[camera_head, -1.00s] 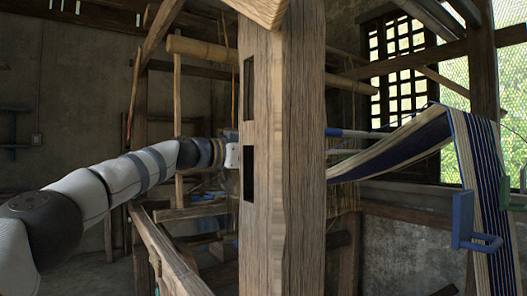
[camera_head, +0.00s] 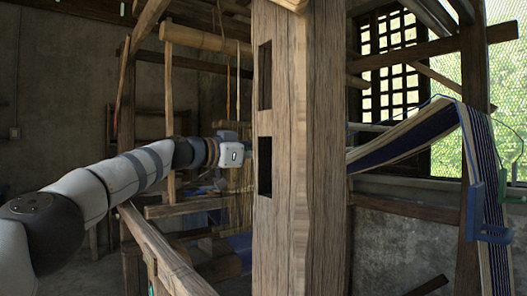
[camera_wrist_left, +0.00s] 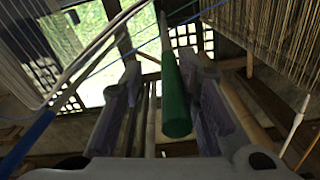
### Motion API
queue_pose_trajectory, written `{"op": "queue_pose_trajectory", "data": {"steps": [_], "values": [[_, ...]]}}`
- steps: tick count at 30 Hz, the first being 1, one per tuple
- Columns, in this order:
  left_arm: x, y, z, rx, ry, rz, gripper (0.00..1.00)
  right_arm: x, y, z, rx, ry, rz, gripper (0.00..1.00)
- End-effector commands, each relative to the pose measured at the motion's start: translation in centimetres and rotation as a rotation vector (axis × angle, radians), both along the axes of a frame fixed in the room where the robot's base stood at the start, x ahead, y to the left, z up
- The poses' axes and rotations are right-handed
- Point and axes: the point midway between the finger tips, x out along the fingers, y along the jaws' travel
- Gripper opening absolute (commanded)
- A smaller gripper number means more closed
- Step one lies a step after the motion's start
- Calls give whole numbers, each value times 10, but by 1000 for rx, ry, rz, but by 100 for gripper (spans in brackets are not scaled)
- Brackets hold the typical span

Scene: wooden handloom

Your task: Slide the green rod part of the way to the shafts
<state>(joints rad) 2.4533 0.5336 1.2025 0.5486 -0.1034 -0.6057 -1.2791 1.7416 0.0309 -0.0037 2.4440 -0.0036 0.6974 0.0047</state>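The green rod (camera_wrist_left: 175,95) is in the left wrist view, pointing away from the camera with its near end between my left gripper's fingers. My left gripper (camera_wrist_left: 163,70) is open. A gap shows between the left finger and the rod; the right finger is close beside it, and I cannot tell if they touch. In the head view my left arm comes in from the left to a wooden post, which hides the fingers and the green rod. I cannot make out the shafts for certain. My right gripper is not in view.
The thick wooden post (camera_head: 300,150) stands close in front. Striped cloth (camera_head: 415,135) hangs behind it at the right, near a blue bracket (camera_head: 476,212). Pale threads (camera_wrist_left: 275,40) fill the upper right of the left wrist view, and a blue rod (camera_wrist_left: 28,142) lies at its left.

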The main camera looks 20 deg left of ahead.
Motion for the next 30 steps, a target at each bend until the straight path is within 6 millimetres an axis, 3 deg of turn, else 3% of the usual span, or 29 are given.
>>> {"op": "queue_pose_trajectory", "data": {"steps": [1,16,30], "values": [[-1,1,6,-6,-9,4,35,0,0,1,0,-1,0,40],[-10,6,6,-3,-8,1,35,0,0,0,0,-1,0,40],[-96,57,7,-6,-12,4,35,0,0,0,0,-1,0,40]]}}
